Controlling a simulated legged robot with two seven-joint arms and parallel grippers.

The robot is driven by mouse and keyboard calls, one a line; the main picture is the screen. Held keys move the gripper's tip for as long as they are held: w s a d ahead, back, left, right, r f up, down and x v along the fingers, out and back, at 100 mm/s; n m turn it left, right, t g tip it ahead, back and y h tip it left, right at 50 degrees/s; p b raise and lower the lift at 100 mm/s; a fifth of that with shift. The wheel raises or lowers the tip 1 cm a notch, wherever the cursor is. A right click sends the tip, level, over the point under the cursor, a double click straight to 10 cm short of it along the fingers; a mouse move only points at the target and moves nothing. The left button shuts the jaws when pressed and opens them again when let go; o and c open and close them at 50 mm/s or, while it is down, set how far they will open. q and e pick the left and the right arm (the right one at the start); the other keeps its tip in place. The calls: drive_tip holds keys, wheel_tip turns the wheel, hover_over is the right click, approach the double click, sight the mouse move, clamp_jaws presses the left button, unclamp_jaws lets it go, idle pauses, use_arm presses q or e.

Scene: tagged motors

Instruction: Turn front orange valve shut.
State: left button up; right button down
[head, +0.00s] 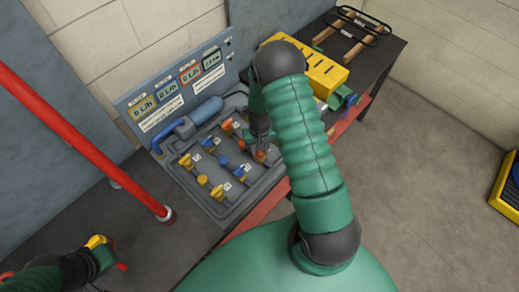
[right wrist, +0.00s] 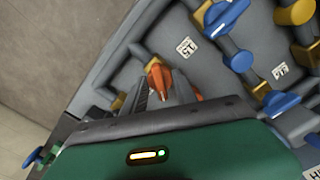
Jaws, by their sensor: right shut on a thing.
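The front orange valve (head: 261,156) is on the near right part of the grey valve panel (head: 217,207). My right gripper (head: 261,143) reaches down over it from above. In the right wrist view the orange valve handle (right wrist: 158,80) sits between the two dark fingers, and the gripper is shut on it. The arm and fingers hide part of the valve in the head view. Another orange valve (head: 228,126) is farther back on the panel. My left gripper (head: 108,254) is at the lower left, away from the panel; its fingers do not show clearly.
Blue valves (head: 209,143) and yellow valves (head: 186,161) sit close by on the panel. A board of flow displays (head: 178,87) stands behind. A red pole (head: 85,137) rises at the left. A yellow case (head: 310,73) and a black rack (head: 352,28) are at the back right.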

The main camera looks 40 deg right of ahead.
drive_tip(key=m, duration=0.5)
drive_tip(key=shift+w+d+r+m, duration=0.1)
drive_tip(key=shift+w+m, duration=0.05)
drive_tip(key=shift+m, duration=0.15)
drive_tip(key=m, duration=0.5)
drive_tip(key=shift+m, duration=0.3)
drive_tip(key=c, duration=1)
unclamp_jaws()
drive_tip(key=shift+o, duration=0.2)
wheel_tip(320, 180, up, 17)
drive_tip(key=b, duration=0.1)
drive_tip(key=shift+f, duration=0.2)
